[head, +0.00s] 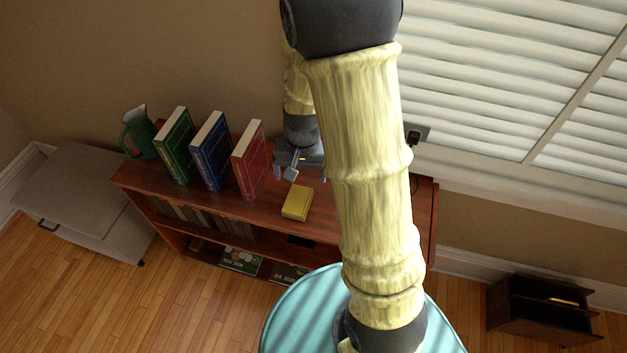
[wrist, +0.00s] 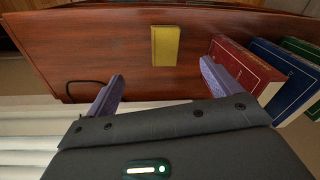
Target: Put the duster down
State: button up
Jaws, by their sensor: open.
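A small flat yellow block, which I take to be the duster (head: 297,203), lies on the wooden top of the low bookcase (head: 330,222), near its front edge. The duster also shows whole in the wrist view (wrist: 165,45), ahead of the fingertips and apart from them. My gripper (head: 297,172) is open and empty, above the bookcase top, behind the duster in the head view. Both purple fingers show in the wrist view (wrist: 161,74), with bare wood between them. My arm hides part of the bookcase's right side in the head view.
Red (head: 249,160), blue (head: 211,152) and green (head: 175,146) books stand left of the duster. A green jug (head: 139,132) stands at the left end. A dark cord (wrist: 84,84) lies near the wall. Bare wood surrounds the duster.

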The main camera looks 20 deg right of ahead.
jog(key=s+r+n+t, duration=0.1)
jog(key=s+r+n, duration=0.3)
jog(key=s+r, duration=0.3)
jog(key=shift+s+d+t, duration=0.15)
jog(key=shift+s+t, duration=0.15)
jog(key=shift+s, duration=0.7)
jog(key=shift+r, duration=0.15)
jog(key=shift+r+p, duration=0.6)
jog(key=shift+p, duration=0.05)
jog(key=shift+c, duration=0.2)
